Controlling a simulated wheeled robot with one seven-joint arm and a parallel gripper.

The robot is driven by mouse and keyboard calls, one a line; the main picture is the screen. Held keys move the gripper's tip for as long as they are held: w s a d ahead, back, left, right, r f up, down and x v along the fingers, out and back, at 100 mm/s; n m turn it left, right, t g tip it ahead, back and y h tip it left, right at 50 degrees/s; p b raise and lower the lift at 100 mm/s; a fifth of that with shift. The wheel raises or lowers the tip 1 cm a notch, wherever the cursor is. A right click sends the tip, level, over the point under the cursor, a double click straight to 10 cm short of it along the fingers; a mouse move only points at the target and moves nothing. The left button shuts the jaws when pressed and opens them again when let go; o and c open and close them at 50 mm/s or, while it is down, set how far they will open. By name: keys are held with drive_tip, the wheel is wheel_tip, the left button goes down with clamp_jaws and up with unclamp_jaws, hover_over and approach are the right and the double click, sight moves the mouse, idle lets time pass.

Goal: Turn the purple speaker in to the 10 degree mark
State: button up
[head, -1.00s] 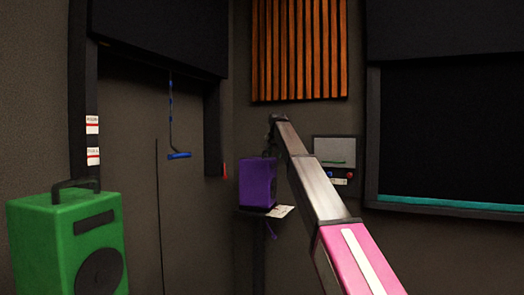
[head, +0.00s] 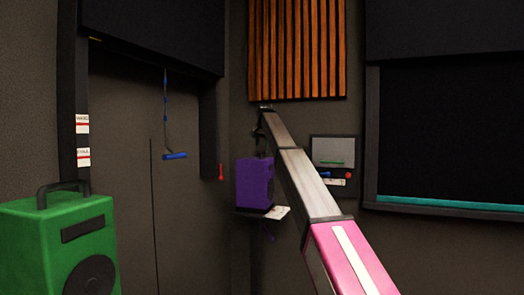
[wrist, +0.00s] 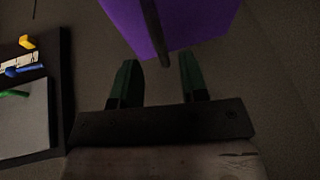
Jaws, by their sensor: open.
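The purple speaker (head: 255,183) stands on a small dark stand (head: 257,216) at the middle of the head view, partly hidden by my arm. A white card with marks (head: 277,213) lies at its base; its marks are too small to read. My gripper (head: 259,128) is above the speaker in the head view. In the wrist view, the purple speaker (wrist: 202,22) fills the top, with a dark handle bar (wrist: 150,28) crossing it. My open gripper (wrist: 157,66) has its two green fingers apart. The bar's end shows between and beyond the fingertips; I cannot tell whether they touch it.
A green speaker (head: 62,245) stands at the left front. A blue pull handle (head: 174,156) hangs at the back. A wall panel with a grey screen (head: 334,151) and small controls is right of my arm; it also shows in the wrist view (wrist: 25,120).

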drive_tip(key=shift+x, duration=1.65)
clamp_jaws()
drive_tip(key=shift+s+a+m+h, duration=0.25)
drive_tip(key=shift+m+h, duration=0.1)
drive_tip(key=shift+m, duration=0.55)
drive_tip(key=shift+s+a+m+h, duration=0.25)
drive_tip(key=shift+m+h, duration=0.1)
drive_tip(key=shift+m, duration=0.55)
unclamp_jaws()
